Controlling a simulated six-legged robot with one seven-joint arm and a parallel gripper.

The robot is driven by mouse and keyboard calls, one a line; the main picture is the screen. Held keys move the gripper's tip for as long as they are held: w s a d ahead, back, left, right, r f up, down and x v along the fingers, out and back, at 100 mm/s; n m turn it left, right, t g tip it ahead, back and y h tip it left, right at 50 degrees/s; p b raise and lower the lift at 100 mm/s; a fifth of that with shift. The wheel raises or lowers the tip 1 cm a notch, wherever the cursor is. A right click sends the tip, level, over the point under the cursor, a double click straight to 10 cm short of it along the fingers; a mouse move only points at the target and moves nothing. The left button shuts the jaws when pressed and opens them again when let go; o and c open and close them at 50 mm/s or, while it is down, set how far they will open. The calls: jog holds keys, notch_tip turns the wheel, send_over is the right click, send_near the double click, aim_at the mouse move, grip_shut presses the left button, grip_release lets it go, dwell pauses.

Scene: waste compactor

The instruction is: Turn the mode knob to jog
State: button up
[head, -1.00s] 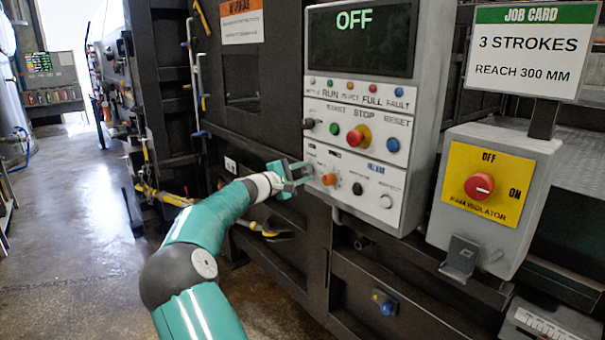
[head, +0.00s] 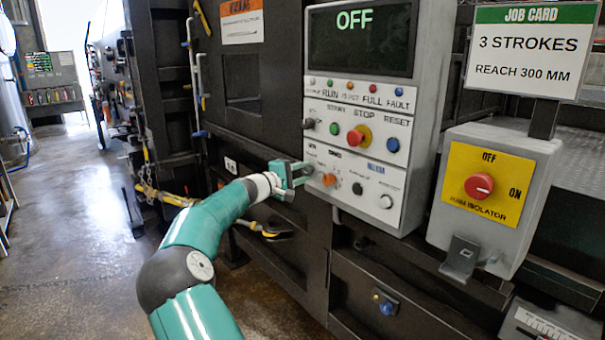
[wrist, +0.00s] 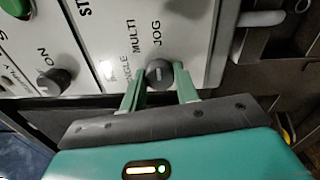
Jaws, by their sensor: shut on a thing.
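The mode knob (wrist: 158,72) is a small dark round knob on the white panel in the wrist view. Printed beside it are the words MULTI and JOG, plus a third word partly hidden by a finger. My gripper (wrist: 160,85) has its two green fingers on either side of the knob and is shut on it. The knob's pointer is hard to make out. In the head view my gripper (head: 304,173) meets the left edge of the control panel (head: 345,180), and it hides the knob there.
Another dark knob (wrist: 57,82) marked ON sits left in the wrist view. In the head view an orange knob (head: 329,179) and a red stop button (head: 359,136) are close by. The display (head: 362,40) reads OFF. A yellow isolator (head: 487,187) stands to the right.

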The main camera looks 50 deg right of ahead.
jog(key=o, duration=1)
jog(key=shift+c, duration=0.2)
jog(key=shift+a, duration=0.1)
jog(key=v, duration=1.3)
jog(key=shift+a, duration=0.4)
